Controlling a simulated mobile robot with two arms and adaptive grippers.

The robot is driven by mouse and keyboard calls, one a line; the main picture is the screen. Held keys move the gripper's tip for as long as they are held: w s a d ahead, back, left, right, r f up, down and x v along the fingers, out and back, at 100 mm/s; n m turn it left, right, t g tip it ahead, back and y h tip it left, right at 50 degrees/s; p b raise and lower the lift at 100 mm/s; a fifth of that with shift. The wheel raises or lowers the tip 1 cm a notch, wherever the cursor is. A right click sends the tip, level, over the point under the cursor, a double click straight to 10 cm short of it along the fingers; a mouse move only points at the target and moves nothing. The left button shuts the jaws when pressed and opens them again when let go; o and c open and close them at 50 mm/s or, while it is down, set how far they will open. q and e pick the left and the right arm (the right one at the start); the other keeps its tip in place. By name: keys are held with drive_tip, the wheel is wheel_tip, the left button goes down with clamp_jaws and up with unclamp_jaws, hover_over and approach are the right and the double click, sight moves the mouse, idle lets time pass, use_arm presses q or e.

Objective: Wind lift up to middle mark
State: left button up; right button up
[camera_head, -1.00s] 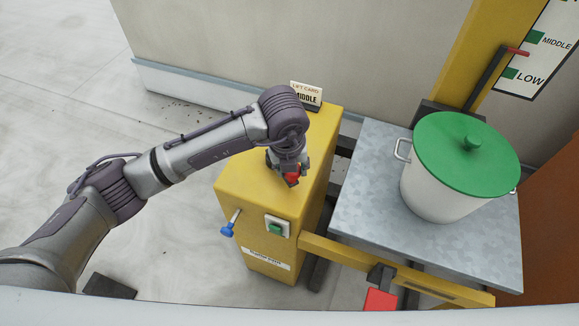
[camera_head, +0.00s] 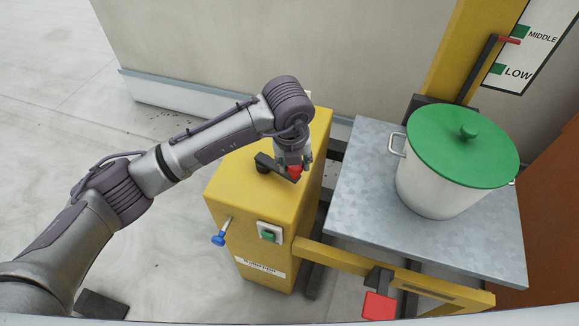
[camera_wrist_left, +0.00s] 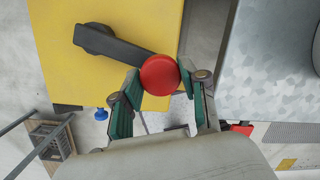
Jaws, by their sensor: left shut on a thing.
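My left gripper (camera_head: 294,168) is shut on the red knob (camera_wrist_left: 160,75) of the black crank (camera_wrist_left: 110,43) on top of the yellow winch box (camera_head: 232,200). In the head view the crank arm (camera_head: 266,162) shows left of the knob (camera_head: 295,172). The lift platform (camera_head: 365,215) carries a white pot with a green lid (camera_head: 463,147). The red pointer (camera_head: 510,41) on the scale (camera_head: 540,62) stands between the LOW mark (camera_head: 497,69) and the MIDDLE mark (camera_head: 521,32), a little below MIDDLE. My right gripper is not in view.
A blue-knobbed lever (camera_head: 219,239) and a green button (camera_head: 268,235) are on the box's front. A red pedal-like pad (camera_head: 379,306) sits at the front of the lift.

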use_arm(q)
drive_tip(key=shift+w+d+r, duration=0.25)
drive_tip(key=shift+w, duration=0.1)
drive_tip(key=shift+w+d+b, duration=0.4)
drive_tip(key=shift+w+b, duration=0.15)
drive_tip(key=shift+w, duration=0.4)
drive_tip(key=shift+w+d+b, duration=0.1)
drive_tip(key=shift+w+b, duration=0.15)
drive_tip(key=shift+b, duration=0.15)
drive_tip(key=o, duration=0.9)
drive_tip(key=shift+w, duration=0.1)
drive_tip(key=o, duration=0.4)
drive_tip(key=shift+d+f, duration=0.1)
drive_tip(key=shift+c, duration=0.2)
drive_tip(key=shift+f, duration=0.1)
